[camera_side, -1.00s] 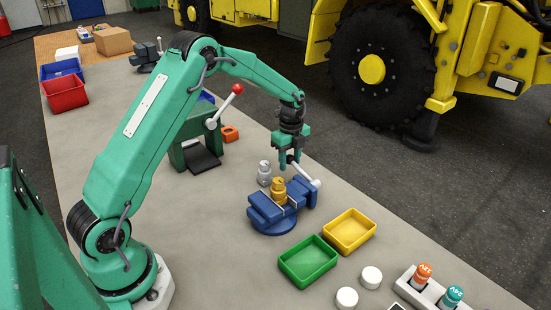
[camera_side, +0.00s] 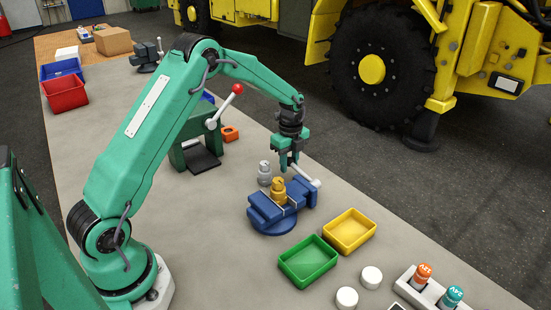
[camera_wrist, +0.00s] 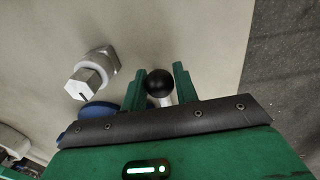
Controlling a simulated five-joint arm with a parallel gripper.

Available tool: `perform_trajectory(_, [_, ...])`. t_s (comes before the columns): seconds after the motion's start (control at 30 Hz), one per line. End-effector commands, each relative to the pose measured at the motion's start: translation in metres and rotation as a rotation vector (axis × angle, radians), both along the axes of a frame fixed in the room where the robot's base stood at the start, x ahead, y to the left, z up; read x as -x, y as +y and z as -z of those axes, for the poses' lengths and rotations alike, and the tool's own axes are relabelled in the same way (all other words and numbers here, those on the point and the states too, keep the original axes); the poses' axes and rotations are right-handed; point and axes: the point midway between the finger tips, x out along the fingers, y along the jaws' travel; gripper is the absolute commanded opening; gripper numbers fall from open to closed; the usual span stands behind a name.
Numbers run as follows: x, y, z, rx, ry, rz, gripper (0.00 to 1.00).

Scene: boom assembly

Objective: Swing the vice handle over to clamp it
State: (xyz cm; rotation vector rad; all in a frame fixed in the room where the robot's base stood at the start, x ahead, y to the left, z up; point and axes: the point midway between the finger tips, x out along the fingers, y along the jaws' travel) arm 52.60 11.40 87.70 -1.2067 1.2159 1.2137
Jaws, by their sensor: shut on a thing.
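The blue vice (camera_side: 272,220) stands on the bench, and a brass fitting (camera_side: 278,190) sits upright between its jaws. The vice handle (camera_side: 313,181) is a pale bar at the vice's right end that rises toward my gripper (camera_side: 288,164). My gripper is shut on the handle near its black ball end. In the wrist view the black ball knob (camera_wrist: 159,82) sits between the two green fingers, with part of the pale bar below it. A bit of the blue vice (camera_wrist: 98,110) shows there too; my gripper hides most of it.
A silver fitting (camera_side: 264,173) stands close behind the vice. A green tray (camera_side: 307,279) and a yellow tray (camera_side: 371,232) lie in front and to the right. A green press with a red-knobbed lever (camera_side: 212,124) stands behind, to the left.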

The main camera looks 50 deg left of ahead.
Motion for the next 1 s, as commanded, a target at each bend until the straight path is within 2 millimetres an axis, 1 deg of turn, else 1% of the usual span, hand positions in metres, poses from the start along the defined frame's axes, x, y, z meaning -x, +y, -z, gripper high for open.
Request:
perform_trajectory(0.03, [-0.0055,0.0004,-0.0016,-0.004,-0.019,0.002,0.18])
perform_trajectory(0.63, [-0.0056,0.001,0.0002,-0.004,-0.02,0.001,0.18])
perform_trajectory(1.0, [-0.0053,0.0017,0.0061,-0.004,-0.019,0.001,0.18])
